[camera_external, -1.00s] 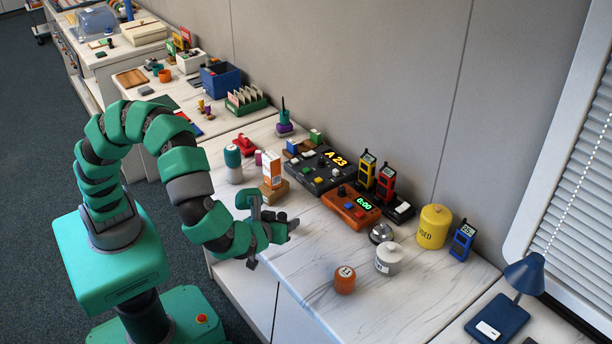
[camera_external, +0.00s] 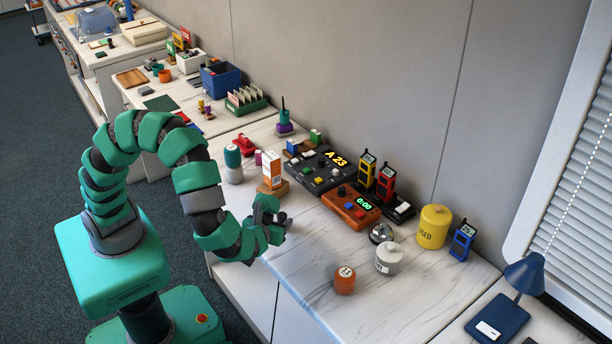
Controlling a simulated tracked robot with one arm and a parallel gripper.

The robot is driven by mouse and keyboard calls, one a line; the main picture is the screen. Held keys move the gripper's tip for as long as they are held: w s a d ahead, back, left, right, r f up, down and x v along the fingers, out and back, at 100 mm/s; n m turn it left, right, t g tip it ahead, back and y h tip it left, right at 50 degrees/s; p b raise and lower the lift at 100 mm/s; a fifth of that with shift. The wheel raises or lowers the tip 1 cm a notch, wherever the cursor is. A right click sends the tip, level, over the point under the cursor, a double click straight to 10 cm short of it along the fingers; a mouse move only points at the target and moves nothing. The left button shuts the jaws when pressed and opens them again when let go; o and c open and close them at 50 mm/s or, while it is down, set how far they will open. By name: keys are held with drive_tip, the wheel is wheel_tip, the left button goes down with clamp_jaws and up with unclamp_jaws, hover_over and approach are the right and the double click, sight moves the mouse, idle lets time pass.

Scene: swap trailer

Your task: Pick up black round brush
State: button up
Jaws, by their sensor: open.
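My gripper (camera_external: 276,222) is at the near left edge of the white marble-look worktop, in front of the cardboard block with the orange-and-white carton. Its green jaws are open. A small dark-grey shape shows around the fingertips; I cannot tell whether it is the fingers or a separate thing. I cannot make out a black round brush for certain. A thin dark upright tool (camera_external: 283,104) stands in a purple and teal holder (camera_external: 284,126) at the back of the worktop, clear of my gripper; I cannot tell whether it is a brush.
The orange-and-white carton (camera_external: 272,165) and a teal-and-white bottle (camera_external: 233,165) stand behind my gripper. An orange timer box (camera_external: 350,208), an orange jar (camera_external: 345,279) and a grey-white lidded pot (camera_external: 389,258) stand to the right. Bare worktop (camera_external: 310,258) lies between.

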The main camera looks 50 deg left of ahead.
sight(280, 218)
drive_tip(key=x, duration=0.1)
drive_tip(key=b+x, duration=0.1)
drive_tip(key=x, duration=0.1)
drive_tip(key=f+x, duration=0.1)
drive_tip(key=shift+a+b, duration=0.3)
drive_tip(key=shift+b, duration=0.1)
drive_tip(key=shift+w+a+f, duration=0.25)
drive_tip(key=shift+w, duration=0.2)
drive_tip(key=c, duration=1)
